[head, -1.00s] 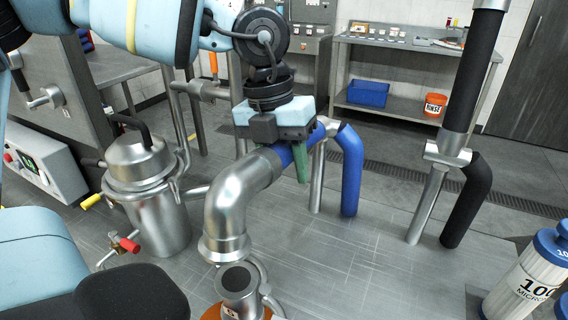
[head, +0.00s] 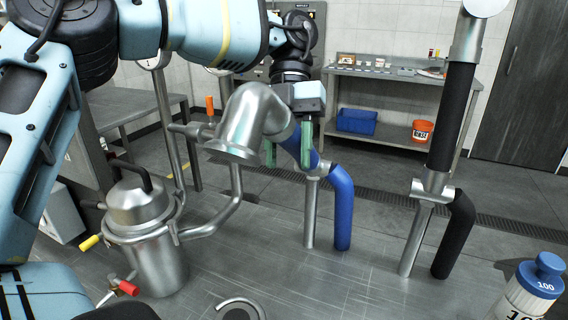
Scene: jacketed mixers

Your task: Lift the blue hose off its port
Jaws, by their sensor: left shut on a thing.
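The blue hose (head: 341,205) rises from the floor, bends over a steel post, and ends in a polished steel elbow (head: 246,118). The elbow's flanged mouth faces down and hangs in the air, clear of the port. My left gripper (head: 289,149), with green fingers, is shut on the blue part of the hose behind the elbow. The port (head: 240,309) is at the bottom edge, partly cut off, with a curved metal clamp piece beside it. My right gripper is not in view.
A steel jacketed vessel (head: 151,250) with yellow and red valve handles stands at left. A black hose (head: 458,225) on its post and a blue-capped white bottle (head: 528,290) are at right. A bench (head: 395,78) with a blue bin (head: 357,121) and orange bucket (head: 422,131) stands behind.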

